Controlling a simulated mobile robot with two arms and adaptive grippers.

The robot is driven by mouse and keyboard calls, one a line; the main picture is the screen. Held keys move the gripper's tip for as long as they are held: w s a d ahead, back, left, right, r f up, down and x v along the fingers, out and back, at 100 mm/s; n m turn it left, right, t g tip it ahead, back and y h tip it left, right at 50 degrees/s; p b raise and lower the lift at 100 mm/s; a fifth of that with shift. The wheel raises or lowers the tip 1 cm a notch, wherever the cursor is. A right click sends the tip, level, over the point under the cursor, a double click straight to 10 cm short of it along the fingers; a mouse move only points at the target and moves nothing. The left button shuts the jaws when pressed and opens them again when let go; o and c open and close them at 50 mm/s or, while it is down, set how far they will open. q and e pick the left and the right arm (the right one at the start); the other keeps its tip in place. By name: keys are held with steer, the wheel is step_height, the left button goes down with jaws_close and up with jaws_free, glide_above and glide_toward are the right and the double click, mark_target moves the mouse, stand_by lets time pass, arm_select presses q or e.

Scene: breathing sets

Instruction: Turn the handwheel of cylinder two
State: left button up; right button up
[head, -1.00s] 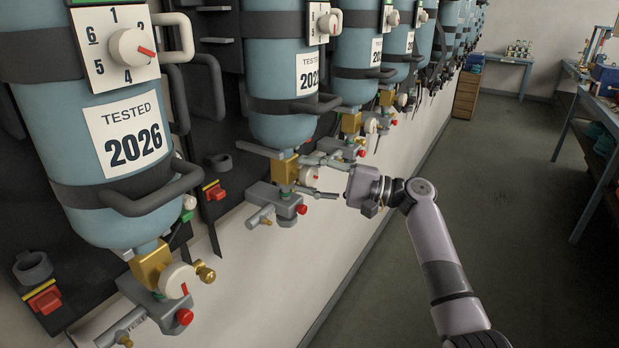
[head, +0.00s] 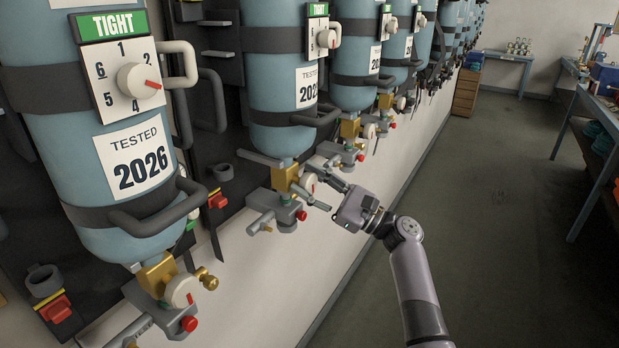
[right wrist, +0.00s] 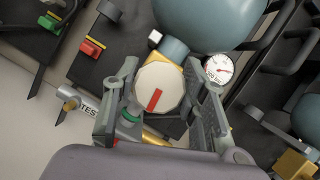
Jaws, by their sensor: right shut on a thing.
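Cylinder two (head: 283,85) is the blue cylinder second from the left in the head view, with a tested label. Its cream handwheel (head: 309,183) sits on the brass valve at its bottom. My right gripper (head: 313,186) reaches in from the right and is shut on this handwheel, one finger on each side. In the right wrist view the handwheel (right wrist: 158,88) lies between the fingers, with its red mark tilted slightly off upright. The valve behind is partly hidden. My left gripper is not in view.
Cylinder one (head: 85,100) stands at the left, with its own handwheel (head: 182,291). A pressure gauge (right wrist: 218,68) is close beside the right finger in the wrist view. More cylinders line the wall beyond. The floor (head: 490,230) on the right is clear up to a blue bench (head: 595,110).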

steer(key=shift+m+t, duration=0.4)
steer(key=shift+m, duration=0.4)
steer(key=shift+p, duration=0.35)
steer(key=o, duration=1.2)
steer(key=shift+c, duration=0.2)
steer(key=shift+d, duration=0.2)
steer(key=v, duration=1.1)
steer(key=shift+s+d, duration=0.25)
